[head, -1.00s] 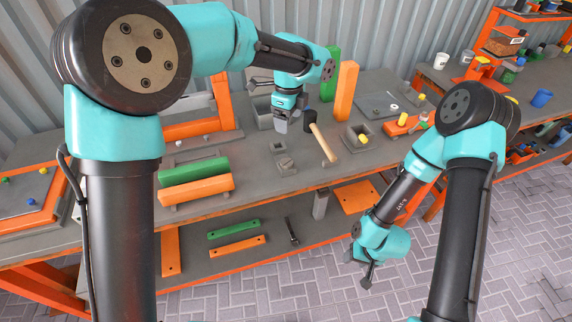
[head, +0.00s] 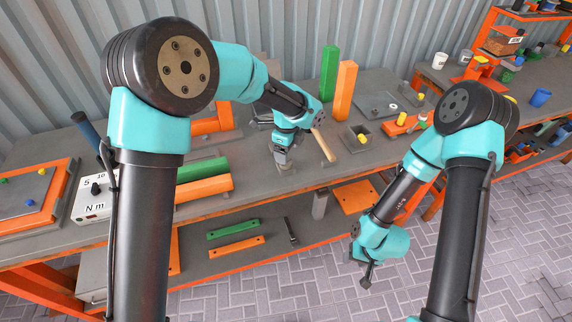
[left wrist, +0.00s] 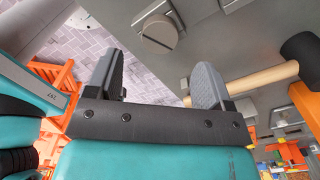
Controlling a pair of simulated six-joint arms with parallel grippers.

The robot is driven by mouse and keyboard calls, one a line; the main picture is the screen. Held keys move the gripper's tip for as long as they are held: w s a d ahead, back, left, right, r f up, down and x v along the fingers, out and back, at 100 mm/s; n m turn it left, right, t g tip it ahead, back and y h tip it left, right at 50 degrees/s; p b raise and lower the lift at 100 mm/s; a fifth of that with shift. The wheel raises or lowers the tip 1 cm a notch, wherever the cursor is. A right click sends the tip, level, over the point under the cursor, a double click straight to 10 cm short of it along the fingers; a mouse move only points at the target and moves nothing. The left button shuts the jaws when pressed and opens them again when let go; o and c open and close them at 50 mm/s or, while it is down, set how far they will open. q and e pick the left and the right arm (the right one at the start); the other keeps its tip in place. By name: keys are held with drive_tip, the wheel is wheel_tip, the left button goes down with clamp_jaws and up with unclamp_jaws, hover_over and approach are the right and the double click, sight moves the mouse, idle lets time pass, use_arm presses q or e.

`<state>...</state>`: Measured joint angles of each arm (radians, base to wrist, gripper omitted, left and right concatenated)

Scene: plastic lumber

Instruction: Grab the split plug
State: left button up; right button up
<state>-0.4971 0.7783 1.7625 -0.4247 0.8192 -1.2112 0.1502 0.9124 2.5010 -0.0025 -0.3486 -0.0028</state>
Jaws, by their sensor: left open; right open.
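In the left wrist view the split plug (left wrist: 160,33) is a grey round piece with a slot across its top. It sits on a grey square block (left wrist: 148,14) on the bench. In the head view the block (head: 287,168) shows just below my left gripper (head: 281,157), which mostly hides the plug. In the left wrist view my left gripper (left wrist: 158,75) is open, with nothing between its two fingers. The plug lies beyond the fingertips, apart from them. My right gripper (head: 361,270) is open and empty, low in front of the bench.
A hammer with a wooden handle (head: 323,145) lies right of my left gripper. A green post (head: 329,72) and an orange post (head: 345,90) stand behind. Green and orange bars (head: 203,188) lie to the left. A grey box with a yellow piece (head: 362,139) is at right.

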use_arm(q)
drive_tip(key=shift+f, duration=0.1)
drive_tip(key=shift+a+f, duration=0.2)
drive_tip(key=shift+f, duration=2.3)
drive_tip(key=shift+c, duration=0.4)
drive_tip(key=c, duration=0.9)
